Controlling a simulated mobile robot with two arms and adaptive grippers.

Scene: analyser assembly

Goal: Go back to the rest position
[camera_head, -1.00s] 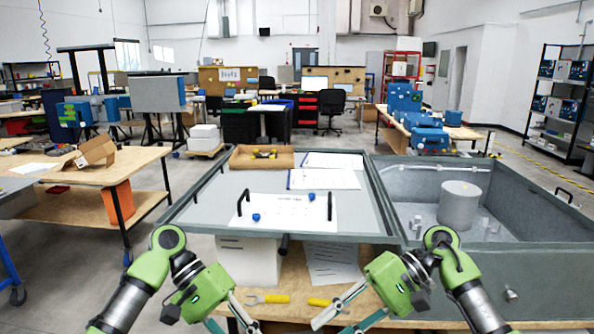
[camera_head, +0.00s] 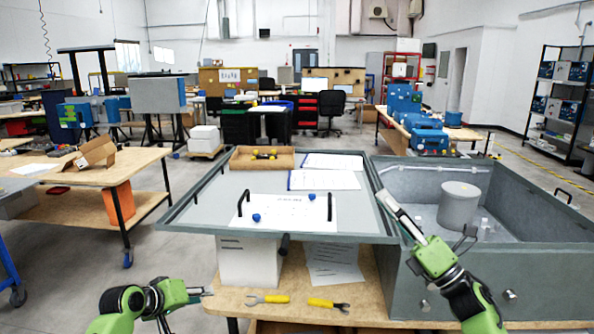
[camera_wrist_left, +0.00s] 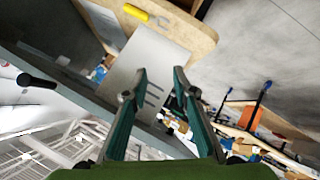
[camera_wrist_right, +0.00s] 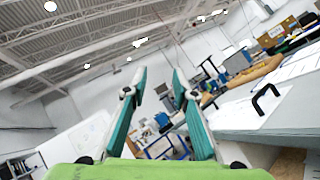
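My left gripper (camera_head: 208,292) is low at the front left in the head view, left of the workbench's near edge and seen mostly from the side. In the left wrist view its fingers (camera_wrist_left: 160,70) stand apart with nothing between them. My right gripper (camera_head: 388,200) is raised in front of the grey open box (camera_head: 460,270) and points up and to the left. In the right wrist view its fingers (camera_wrist_right: 160,70) are apart and empty. Neither gripper holds anything.
A grey panel (camera_head: 205,200) with two black handles carries paper sheets and two blue knobs (camera_head: 256,218). A wooden tray (camera_head: 240,163) sits behind. Two yellow-handled tools (camera_head: 268,299) lie on the wooden bench (camera_head: 375,312). A grey cylinder (camera_head: 458,205) stands in the open box.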

